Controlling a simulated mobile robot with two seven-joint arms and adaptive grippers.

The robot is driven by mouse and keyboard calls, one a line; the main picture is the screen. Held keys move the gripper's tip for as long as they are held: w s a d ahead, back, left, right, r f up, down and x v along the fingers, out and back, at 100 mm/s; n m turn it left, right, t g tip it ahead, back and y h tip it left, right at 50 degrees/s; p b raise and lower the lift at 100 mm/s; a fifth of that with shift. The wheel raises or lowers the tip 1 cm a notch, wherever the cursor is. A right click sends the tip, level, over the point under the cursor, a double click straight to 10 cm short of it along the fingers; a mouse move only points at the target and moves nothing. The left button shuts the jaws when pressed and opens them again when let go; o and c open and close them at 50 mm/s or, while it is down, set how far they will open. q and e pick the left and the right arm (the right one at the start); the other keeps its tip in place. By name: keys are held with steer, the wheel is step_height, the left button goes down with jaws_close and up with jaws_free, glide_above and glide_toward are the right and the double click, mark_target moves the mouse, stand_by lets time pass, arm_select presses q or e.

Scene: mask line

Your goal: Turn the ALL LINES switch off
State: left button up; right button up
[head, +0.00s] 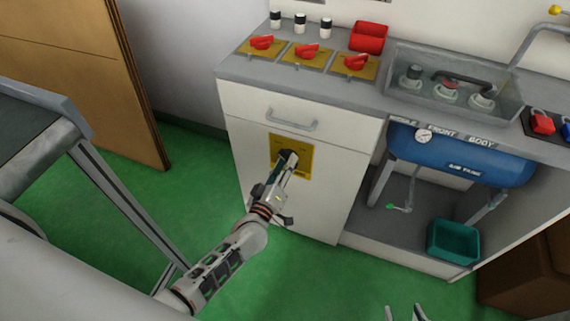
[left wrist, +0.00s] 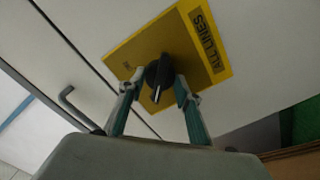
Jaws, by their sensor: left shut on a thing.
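The ALL LINES switch is a black rotary knob (left wrist: 158,72) on a yellow plate (head: 305,158) on the white cabinet front, below the drawer. The plate's ALL LINES lettering shows in the left wrist view, where the yellow plate (left wrist: 212,68) appears tilted. My left gripper (head: 289,159) reaches the knob, one finger on each side, and is shut on it. In the head view the fingers partly hide the knob. The tips of my right gripper (head: 404,313) show at the bottom edge of the head view, spread apart and away from the switch.
Three red-handled switches (head: 308,53) on yellow plates sit on the counter (head: 235,66). A drawer handle (head: 292,122) juts out above the ALL LINES plate. A blue air tank (head: 460,160) and a teal bin (head: 453,241) stand at right. The green floor before the cabinet is clear.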

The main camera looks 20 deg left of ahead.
stand_by(0.4)
arm_select(q)
steer(key=o, duration=1.1)
steer(key=s, duration=0.7)
steer(key=shift+s+a, duration=0.2)
steer(key=shift+s, duration=0.05)
